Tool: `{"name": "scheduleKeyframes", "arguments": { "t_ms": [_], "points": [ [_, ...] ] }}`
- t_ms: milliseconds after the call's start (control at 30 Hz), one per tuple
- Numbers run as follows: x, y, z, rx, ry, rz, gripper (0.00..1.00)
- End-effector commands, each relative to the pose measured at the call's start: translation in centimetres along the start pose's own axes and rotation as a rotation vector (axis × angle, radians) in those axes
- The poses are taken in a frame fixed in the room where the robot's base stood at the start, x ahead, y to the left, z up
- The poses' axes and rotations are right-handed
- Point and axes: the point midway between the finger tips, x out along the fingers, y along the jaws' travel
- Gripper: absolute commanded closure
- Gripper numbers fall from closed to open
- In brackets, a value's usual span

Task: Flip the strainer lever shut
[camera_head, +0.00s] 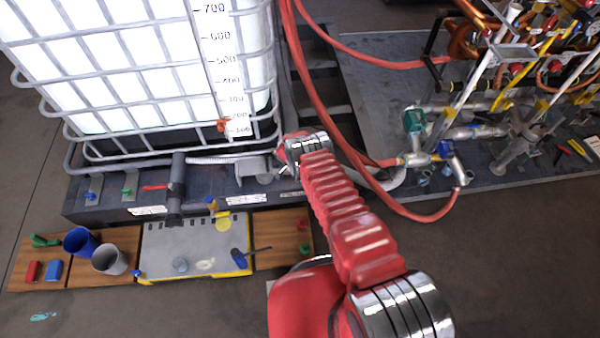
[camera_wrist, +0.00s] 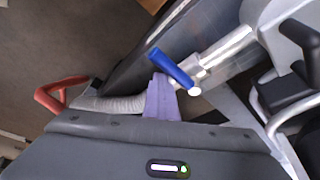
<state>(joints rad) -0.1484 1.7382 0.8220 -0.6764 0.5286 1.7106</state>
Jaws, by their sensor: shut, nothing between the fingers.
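In the wrist view, a blue lever (camera_wrist: 172,68) sits at the end of a silver pipe fitting (camera_wrist: 225,48). It slants up and left from a white round end, across the pipe's line; I take it for the strainer lever. My gripper (camera_wrist: 160,78) shows as a shut, purple-grey pair of fingers in the middle of the wrist view. It is empty. Its tips lie right beside the lever's lower-left side; I cannot tell whether they touch. In the head view my arm reaches toward the tank's foot, and I cannot make out the gripper or this lever clearly.
A caged white tank (camera_head: 140,70) stands on a dark base at the left. A pale corrugated hose (camera_wrist: 110,103) runs behind my fingers. Dark handles (camera_wrist: 305,38) and bent metal crowd the right of the wrist view. Red hoses (camera_head: 315,90) pass beside my arm.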

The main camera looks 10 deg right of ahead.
Motion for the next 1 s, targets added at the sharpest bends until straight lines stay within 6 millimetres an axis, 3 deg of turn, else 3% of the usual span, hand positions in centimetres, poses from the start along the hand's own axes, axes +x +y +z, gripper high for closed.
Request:
{"name": "scheduleKeyframes", "arguments": {
  "t_ms": [33,467,767,1000],
  "points": [
    [-0.2,-0.5,0.7,-0.005,-0.004,-0.009,1.00],
    [-0.1,-0.2,0.3,-0.004,-0.006,-0.010,1.00],
    [0.5,2.3,-3.3,0.001,-0.002,-0.001,1.00],
    [-2.4,1.6,-3.4,-0.001,-0.001,-0.001,1.00]
  ]
}}
